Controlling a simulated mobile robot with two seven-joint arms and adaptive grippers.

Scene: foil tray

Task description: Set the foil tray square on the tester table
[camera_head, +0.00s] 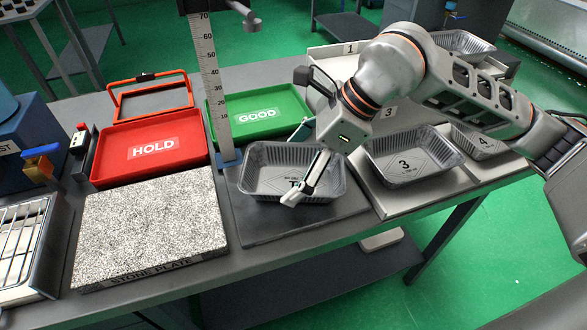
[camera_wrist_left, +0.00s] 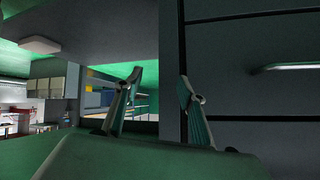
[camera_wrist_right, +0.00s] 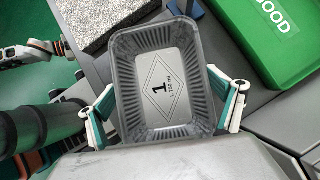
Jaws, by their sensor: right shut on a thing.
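The foil tray (camera_head: 262,181) is silver with ribbed walls and hangs or rests over a dark flat plate (camera_head: 252,229), which looks like the tester table. I cannot tell if they touch. The tray looks turned relative to the plate's edges. My right gripper (camera_head: 303,164) is shut on the tray, one finger at the near side. In the right wrist view, the fingers of my right gripper (camera_wrist_right: 164,112) sit on opposite sides of the tray (camera_wrist_right: 195,125), marked 1. My left gripper (camera_wrist_left: 160,85) is open and empty in the left wrist view; I do not see it in the head view.
A height ruler (camera_head: 212,85) stands just behind the plate. The stone plate (camera_head: 150,225) lies to the left, with the red HOLD tray (camera_head: 110,165) and green GOOD tray (camera_head: 285,98) behind. Foil trays 3 (camera_head: 440,168) and 4 (camera_head: 482,150) sit to the right.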

